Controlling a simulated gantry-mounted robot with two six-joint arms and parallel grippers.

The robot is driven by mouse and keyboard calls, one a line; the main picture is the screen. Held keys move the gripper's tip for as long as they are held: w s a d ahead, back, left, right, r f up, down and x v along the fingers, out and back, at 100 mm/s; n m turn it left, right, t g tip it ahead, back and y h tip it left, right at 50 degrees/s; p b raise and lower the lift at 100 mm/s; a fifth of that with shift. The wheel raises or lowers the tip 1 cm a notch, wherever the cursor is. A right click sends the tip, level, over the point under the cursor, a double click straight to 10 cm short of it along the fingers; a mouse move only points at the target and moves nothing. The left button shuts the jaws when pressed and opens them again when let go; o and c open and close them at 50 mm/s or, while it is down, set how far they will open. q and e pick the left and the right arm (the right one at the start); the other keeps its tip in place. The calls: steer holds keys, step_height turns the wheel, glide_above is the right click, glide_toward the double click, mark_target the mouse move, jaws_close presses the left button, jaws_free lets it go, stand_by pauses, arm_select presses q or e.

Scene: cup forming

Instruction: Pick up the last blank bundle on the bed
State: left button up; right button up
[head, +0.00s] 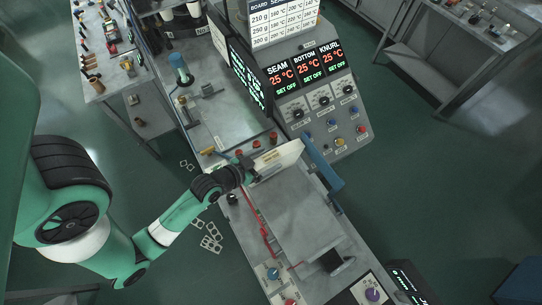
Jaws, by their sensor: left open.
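A cream-white flat piece with a small yellow label, which looks like the blank bundle (286,156), is at the upper end of the grey bed (295,215). My left gripper (250,168) is at the left end of this piece, with its arm coming in from the left. Its jaws are open, and the fingers are small and partly hidden against the piece. I cannot tell whether they touch it. The rest of the bed's grey surface looks bare. My right gripper is not in view.
A control panel (318,95) with SEAM, BOTTOM and KNURL readouts at 25 °C stands behind the bed. A blue bar (322,165) runs beside the bed's upper right edge. A red line (262,225) runs along its left side. Cut-out scraps (211,239) lie on the green floor.

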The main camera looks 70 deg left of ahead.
arm_select(q)
jaws_close()
stand_by(0.4)
